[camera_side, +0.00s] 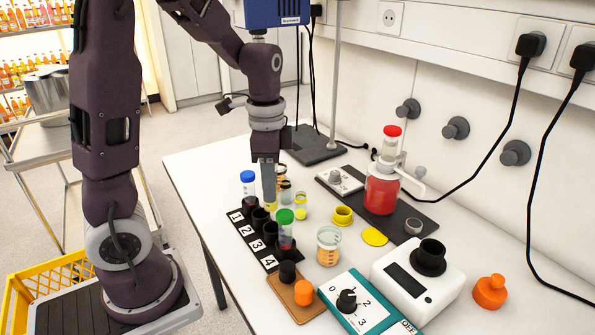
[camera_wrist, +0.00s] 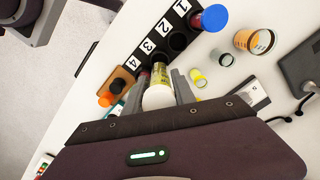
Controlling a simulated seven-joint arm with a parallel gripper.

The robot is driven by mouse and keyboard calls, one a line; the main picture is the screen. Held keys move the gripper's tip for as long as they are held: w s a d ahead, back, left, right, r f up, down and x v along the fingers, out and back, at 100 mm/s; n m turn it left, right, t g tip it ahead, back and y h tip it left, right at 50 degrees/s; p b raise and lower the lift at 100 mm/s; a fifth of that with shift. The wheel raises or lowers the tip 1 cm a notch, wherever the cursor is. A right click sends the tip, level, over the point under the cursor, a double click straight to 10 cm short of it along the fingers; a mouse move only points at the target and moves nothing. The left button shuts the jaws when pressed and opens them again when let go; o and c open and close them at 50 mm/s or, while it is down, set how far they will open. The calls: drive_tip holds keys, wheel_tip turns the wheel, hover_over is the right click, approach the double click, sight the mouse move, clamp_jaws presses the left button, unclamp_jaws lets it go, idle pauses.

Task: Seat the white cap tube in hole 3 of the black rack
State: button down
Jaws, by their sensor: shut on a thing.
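My gripper (camera_side: 269,200) is shut on the white cap tube (camera_wrist: 158,96), with its fingers on both sides. In the wrist view the cap faces me and the yellow-labelled body points away towards the rack. In the side view the fingers hide the cap; a bit of yellow tube (camera_side: 271,211) shows below them, above or behind the rack. The black rack (camera_side: 241,222) has labels 1 to 4. A blue cap tube (camera_side: 248,177) stands at hole 1 and a green cap tube (camera_side: 285,216) at hole 4. Hole 2 (camera_wrist: 178,41) looks empty. The held tube partly hides hole 3.
Small tubes (camera_side: 300,206) and an orange-banded glass (camera_wrist: 255,40) stand behind the rack. A brown board (camera_side: 299,307) with black and orange knobs lies at its near end.

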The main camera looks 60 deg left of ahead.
drive_tip(key=shift+f, duration=2.15)
drive_tip(key=shift+f, duration=2.05)
drive_tip(key=c, duration=0.9)
unclamp_jaws()
drive_tip(key=shift+c, duration=0.2)
